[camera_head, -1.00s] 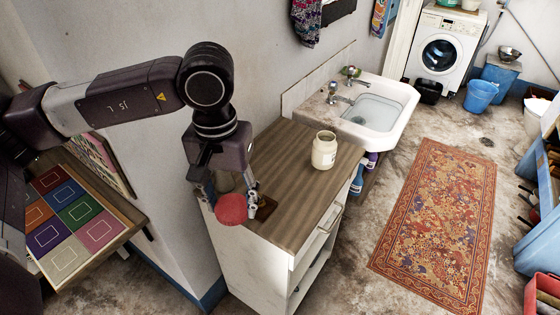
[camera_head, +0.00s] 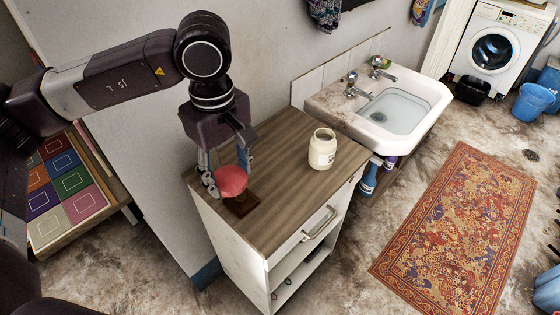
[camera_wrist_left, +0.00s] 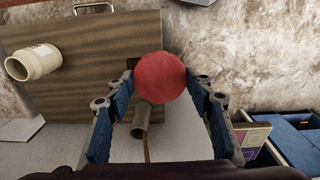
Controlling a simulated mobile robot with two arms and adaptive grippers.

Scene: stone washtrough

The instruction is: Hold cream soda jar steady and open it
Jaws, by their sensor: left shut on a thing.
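The cream jar (camera_head: 322,149) stands upright on the wood-topped cabinet, and its top looks open. It also shows at the left of the left wrist view (camera_wrist_left: 36,62). My left gripper (camera_head: 229,182) is shut on a round red lid-like piece (camera_head: 232,180), holding it near the cabinet's front left corner, apart from the jar. In the left wrist view the red piece (camera_wrist_left: 160,77) sits between the blue-padded fingers. A small dark wooden board (camera_head: 243,204) lies below it, partly hidden. My right gripper is not in view.
The cabinet top (camera_head: 275,185) is clear between the jar and the gripper. A sink (camera_head: 405,108) adjoins the far end. A brownish cylinder (camera_wrist_left: 141,118) shows below the red piece in the wrist view. A patterned rug (camera_head: 460,225) lies on the floor at right.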

